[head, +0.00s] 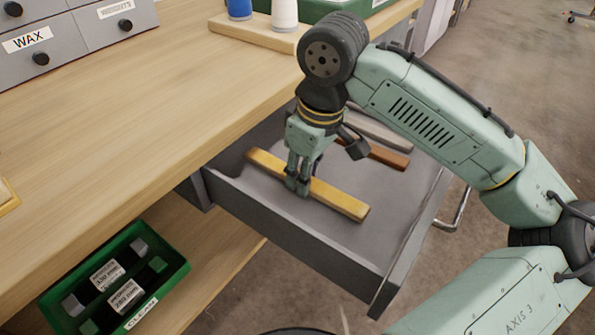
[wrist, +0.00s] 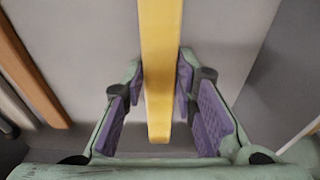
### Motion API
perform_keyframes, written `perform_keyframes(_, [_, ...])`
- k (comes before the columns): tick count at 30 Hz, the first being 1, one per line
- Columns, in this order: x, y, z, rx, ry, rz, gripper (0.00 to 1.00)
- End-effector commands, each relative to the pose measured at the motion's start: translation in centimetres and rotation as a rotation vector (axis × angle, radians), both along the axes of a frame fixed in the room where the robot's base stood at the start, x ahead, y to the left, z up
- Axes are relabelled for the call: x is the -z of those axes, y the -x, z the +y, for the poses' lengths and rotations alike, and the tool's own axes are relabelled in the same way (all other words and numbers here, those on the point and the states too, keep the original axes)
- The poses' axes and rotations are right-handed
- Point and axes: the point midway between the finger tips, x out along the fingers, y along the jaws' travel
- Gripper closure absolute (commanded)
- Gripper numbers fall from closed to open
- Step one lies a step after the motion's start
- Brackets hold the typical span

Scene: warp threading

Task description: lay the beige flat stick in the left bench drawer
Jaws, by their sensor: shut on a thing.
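My gripper (head: 299,183) is shut on a long yellow flat stick (head: 340,198), low inside an open grey bench drawer (head: 300,238). The wrist view shows the yellow stick (wrist: 160,60) between the purple finger pads (wrist: 163,100). I cannot tell whether the stick touches the drawer floor. An orange-brown stick (head: 388,156) lies farther back in the drawer, and a greyish-beige stick (head: 382,131) lies beyond it. My arm partly hides both. No held stick looks plainly beige; the held one looks yellow.
The wooden bench top (head: 150,130) is beside the drawer, with grey drawer units (head: 60,50) and a spool board (head: 255,34) on it. A green tray (head: 165,285) with small blocks sits on the lower shelf. The drawer floor nearer the front wall is bare.

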Motion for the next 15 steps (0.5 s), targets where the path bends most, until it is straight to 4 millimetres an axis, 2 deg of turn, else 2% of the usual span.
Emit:
perform_keyframes(3, [-0.1, -1.2, 1.6, -0.003, 0.002, 0.0, 1.0])
perform_keyframes(6, [1.1, -0.9, 1.4, 0.0, 0.001, 0.002, 1.0])
perform_keyframes(15, [1.3, -1.0, 1.4, -0.001, -0.001, 0.001, 1.0])
